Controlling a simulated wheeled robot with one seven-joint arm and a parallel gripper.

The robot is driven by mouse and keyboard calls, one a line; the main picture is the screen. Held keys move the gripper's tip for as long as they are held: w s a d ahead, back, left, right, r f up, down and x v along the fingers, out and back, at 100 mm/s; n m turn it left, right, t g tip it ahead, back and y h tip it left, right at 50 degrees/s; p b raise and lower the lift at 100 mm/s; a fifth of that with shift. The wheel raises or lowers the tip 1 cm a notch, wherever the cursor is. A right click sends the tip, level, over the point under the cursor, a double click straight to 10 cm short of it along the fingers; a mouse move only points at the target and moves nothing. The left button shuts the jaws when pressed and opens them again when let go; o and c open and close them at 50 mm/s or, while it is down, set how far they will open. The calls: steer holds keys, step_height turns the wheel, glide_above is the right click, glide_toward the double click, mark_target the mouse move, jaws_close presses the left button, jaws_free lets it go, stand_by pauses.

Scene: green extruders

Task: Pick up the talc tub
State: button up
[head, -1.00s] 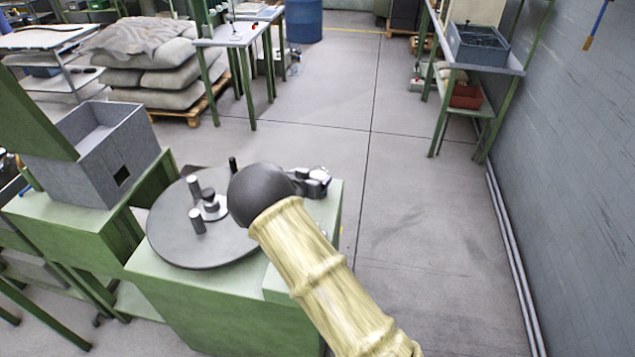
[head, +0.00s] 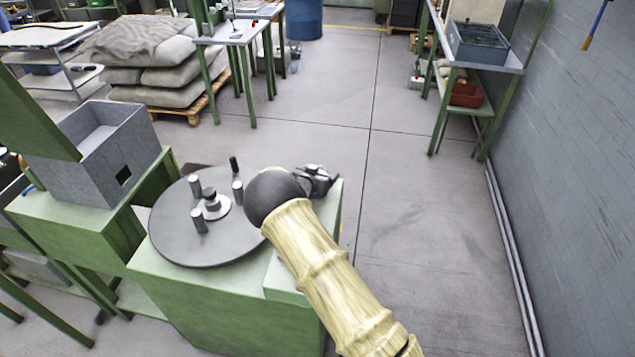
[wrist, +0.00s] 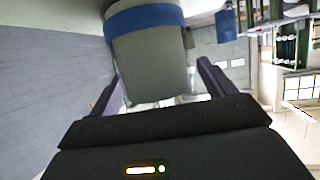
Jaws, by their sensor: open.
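A grey-green tub with a blue band, which looks like the talc tub (wrist: 150,62), fills the upper middle of the wrist view. It runs past the top edge of that view. My gripper (wrist: 160,80) is open, with one finger to each side of the tub in the picture. I cannot tell whether either finger touches it. In the head view my gripper (head: 318,180) is at the far right corner of the green machine, mostly hidden behind my arm. I cannot make out the tub there.
A round grey turntable (head: 172,225) with several upright pegs sits on the green machine (head: 235,310), left of my arm. A grey open box (head: 130,160) stands further left. A green shelf (head: 437,125) stands by the right wall. The floor between is clear.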

stand_by(0.3)
steer(key=c, duration=1.2)
steer(key=shift+r, duration=0.15)
step_height(320, 180, up, 10)
steer(key=shift+f+b, duration=0.1)
steer(key=shift+b, duration=0.2)
